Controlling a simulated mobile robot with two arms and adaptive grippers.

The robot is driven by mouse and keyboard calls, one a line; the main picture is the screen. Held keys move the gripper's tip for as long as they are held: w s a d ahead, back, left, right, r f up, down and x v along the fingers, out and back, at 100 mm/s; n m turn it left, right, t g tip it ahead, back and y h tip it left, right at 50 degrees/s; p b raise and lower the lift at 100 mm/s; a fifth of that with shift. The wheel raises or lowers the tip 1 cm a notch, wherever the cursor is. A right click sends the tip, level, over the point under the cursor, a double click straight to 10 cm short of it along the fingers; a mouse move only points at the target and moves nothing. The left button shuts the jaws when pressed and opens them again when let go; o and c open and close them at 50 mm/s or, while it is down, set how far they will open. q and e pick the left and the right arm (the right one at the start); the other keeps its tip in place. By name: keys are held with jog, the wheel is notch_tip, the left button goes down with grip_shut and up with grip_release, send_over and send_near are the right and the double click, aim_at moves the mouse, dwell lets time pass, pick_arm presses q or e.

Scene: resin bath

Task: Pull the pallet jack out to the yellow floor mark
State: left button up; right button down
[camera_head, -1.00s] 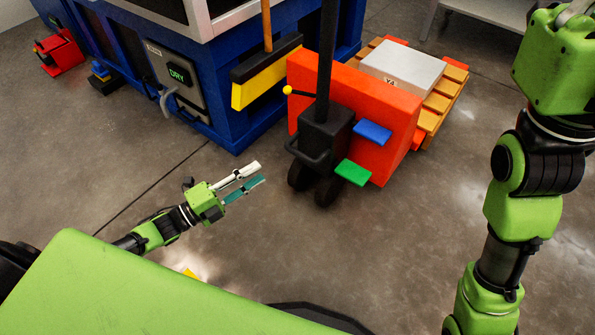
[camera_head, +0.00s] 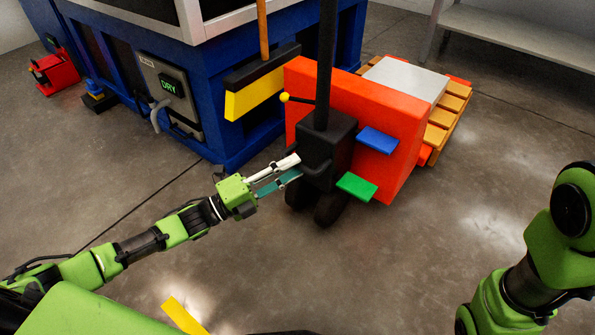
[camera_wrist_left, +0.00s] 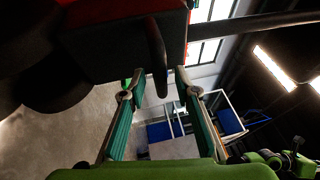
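The orange-red pallet jack (camera_head: 370,110) stands in the middle of the head view with its black front block (camera_head: 329,137), black tiller and dark wheels. A dark loop handle (camera_wrist_left: 157,58) sticks out from the block. My left gripper (camera_head: 296,167) is at this handle; in the left wrist view, its two fingers (camera_wrist_left: 159,75) are apart with the handle between their tips, and contact is not clear. The yellow floor mark (camera_head: 185,315) shows at the bottom, partly hidden by my body. My right arm is at the right edge; its gripper is out of view.
The jack carries a wooden pallet (camera_head: 447,115) with a grey block (camera_head: 405,77). A blue machine (camera_head: 230,145) with a DRY panel (camera_head: 170,87) stands close on the left. A shelf (camera_head: 510,35) is at the back right. The floor in front of the jack is clear.

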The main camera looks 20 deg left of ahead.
pick_arm(q)
jog(key=shift+b+x, duration=0.35)
jog(key=shift+x, duration=0.85)
grip_shut()
